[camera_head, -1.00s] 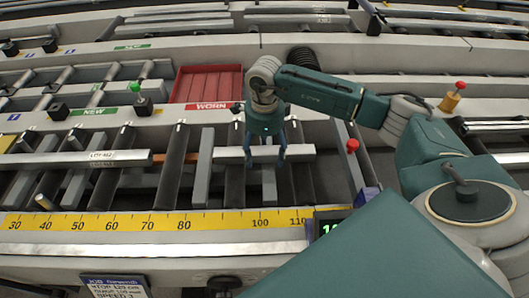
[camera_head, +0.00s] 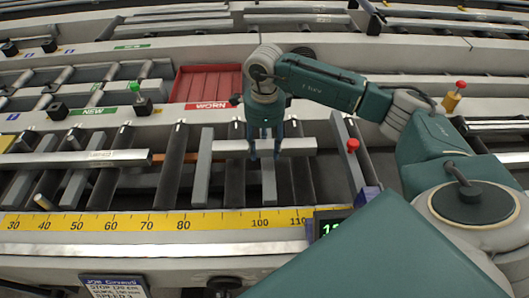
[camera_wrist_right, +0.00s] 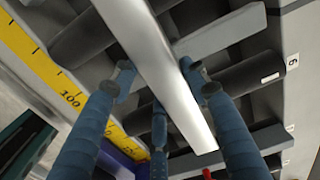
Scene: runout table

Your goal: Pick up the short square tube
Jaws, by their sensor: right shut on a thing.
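The short square tube (camera_head: 298,146) is a light grey metal bar. It lies crosswise over the dark rollers near the 100 mark. My right gripper (camera_head: 265,157) points down over it and is shut on it, with blue fingers on both sides. In the right wrist view the tube (camera_wrist_right: 155,52) runs diagonally between the fingers of the gripper (camera_wrist_right: 160,82), from the top edge to a free end at the lower right. The fingers hide part of the tube. It appears slightly above the rollers. My left gripper is not in view.
A yellow ruler (camera_head: 150,222) runs along the front. A red tray (camera_head: 207,83) marked WORN stands behind. A red knob (camera_head: 352,146) stands just right of the tube.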

